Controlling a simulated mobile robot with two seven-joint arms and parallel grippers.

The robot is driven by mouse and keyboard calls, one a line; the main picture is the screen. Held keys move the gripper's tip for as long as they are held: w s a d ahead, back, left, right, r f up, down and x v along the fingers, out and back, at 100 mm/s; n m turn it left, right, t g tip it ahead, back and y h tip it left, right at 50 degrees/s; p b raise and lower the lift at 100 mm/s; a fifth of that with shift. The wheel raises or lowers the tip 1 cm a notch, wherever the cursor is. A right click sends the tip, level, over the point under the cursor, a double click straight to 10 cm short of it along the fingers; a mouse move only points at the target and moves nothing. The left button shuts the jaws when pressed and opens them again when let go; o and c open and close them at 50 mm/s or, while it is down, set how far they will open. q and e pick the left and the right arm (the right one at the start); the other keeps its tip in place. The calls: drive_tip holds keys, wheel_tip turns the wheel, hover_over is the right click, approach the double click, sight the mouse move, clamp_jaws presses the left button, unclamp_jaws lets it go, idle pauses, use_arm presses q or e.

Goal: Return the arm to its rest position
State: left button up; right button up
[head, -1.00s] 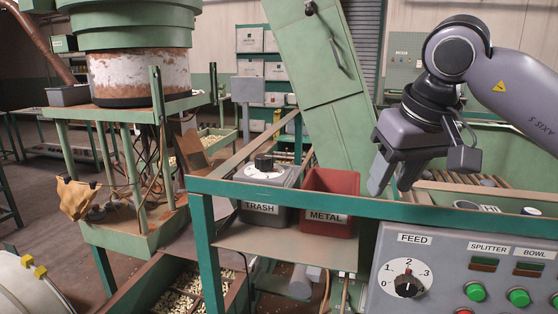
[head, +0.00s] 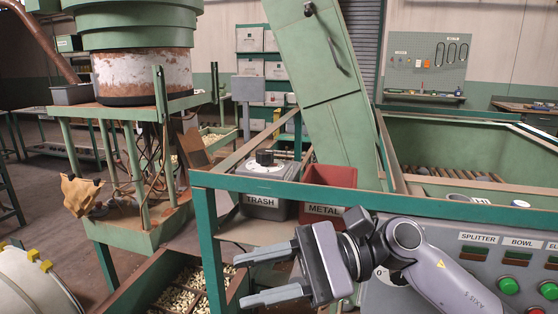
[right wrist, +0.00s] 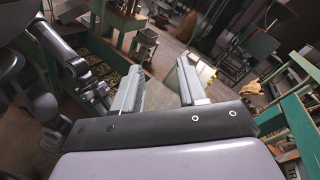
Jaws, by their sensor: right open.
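My right gripper (head: 268,275) is open and empty in the head view. It is low in front of the green frame, with its fingers pointing left and its arm coming in from the lower right. In the right wrist view its two grey fingers (right wrist: 158,90) stand apart with nothing between them. The arm hides part of the control panel, including the feed dial. My left gripper does not show in the head view.
A green rail (head: 420,204) runs above the control panel. Behind it stand a trash bin (head: 264,204) and a red metal bin (head: 329,180). A crate of nuts (head: 187,285) lies low at the left of the gripper. A bowl feeder (head: 140,75) stands back left.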

drive_tip(key=w+d+f+n+t+h, duration=0.3)
drive_tip(key=d+f+n+t, duration=0.4)
drive_tip(key=n+t, duration=0.6)
drive_tip(key=w+d+f+n+t+h, duration=0.2)
drive_tip(key=d+f+n+t, duration=0.45)
drive_tip(key=n, duration=0.95)
drive_tip(key=s+d+f+m+g+h, duration=0.2)
drive_tip(key=s+d+f+m+h, duration=0.2)
drive_tip(key=s+f+m, duration=0.4)
drive_tip(key=s+d+f+m+g+h, duration=0.3)
drive_tip(key=s+d+f+m+h, duration=0.2)
drive_tip(key=f, duration=1.2)
drive_tip(key=s+m, duration=0.3)
drive_tip(key=m, duration=0.1)
drive_tip(key=shift+s+f+m+g, duration=0.15)
drive_tip(key=shift+f+m+g, duration=0.1)
drive_tip(key=shift+m+g, duration=0.15)
